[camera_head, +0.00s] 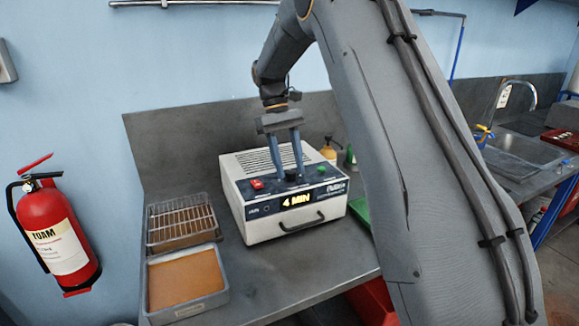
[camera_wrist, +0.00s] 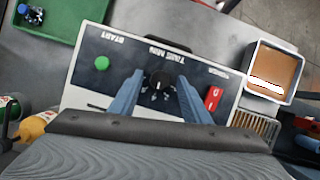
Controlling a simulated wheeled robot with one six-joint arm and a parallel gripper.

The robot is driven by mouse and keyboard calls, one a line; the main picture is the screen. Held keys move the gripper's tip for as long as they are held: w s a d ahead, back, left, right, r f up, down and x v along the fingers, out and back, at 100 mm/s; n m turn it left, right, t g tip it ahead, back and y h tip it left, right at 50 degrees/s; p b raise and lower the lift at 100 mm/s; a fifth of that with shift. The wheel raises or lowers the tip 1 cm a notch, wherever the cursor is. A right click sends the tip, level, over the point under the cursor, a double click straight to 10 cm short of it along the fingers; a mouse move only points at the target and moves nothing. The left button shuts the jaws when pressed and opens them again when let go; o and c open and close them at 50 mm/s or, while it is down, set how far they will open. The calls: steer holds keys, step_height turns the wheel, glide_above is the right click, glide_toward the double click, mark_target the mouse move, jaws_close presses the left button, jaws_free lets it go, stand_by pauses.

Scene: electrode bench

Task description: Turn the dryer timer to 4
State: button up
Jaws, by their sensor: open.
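The white dryer (camera_head: 270,232) stands on the grey bench, and its front display (camera_head: 296,200) reads "4 MIN". The black timer knob (camera_wrist: 159,81) is in the middle of the dryer's dark top panel (camera_wrist: 134,60), with a pale mark on it. My gripper (camera_head: 286,176) points down over the panel; in the wrist view my gripper (camera_wrist: 157,92) has its fingers apart on either side of the knob, with gaps visible. A green button (camera_wrist: 102,63) and a red power switch (camera_wrist: 213,98) flank the knob. In the head view the fingers partly hide the knob.
A wire rack (camera_head: 180,222) and a tray with an orange-brown surface (camera_head: 187,301) sit left of the dryer. An amber bottle (camera_head: 328,151) stands behind it, and a green tray (camera_head: 360,211) lies to its right. A fire extinguisher (camera_head: 58,235) hangs at the left. Bench in front is clear.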

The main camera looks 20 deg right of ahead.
steer(key=d+b+v, duration=0.1)
steer(key=b+v, duration=0.1)
steer(key=v, duration=0.5)
steer(key=shift+a+r, duration=0.15)
steer(key=shift+a, duration=0.4)
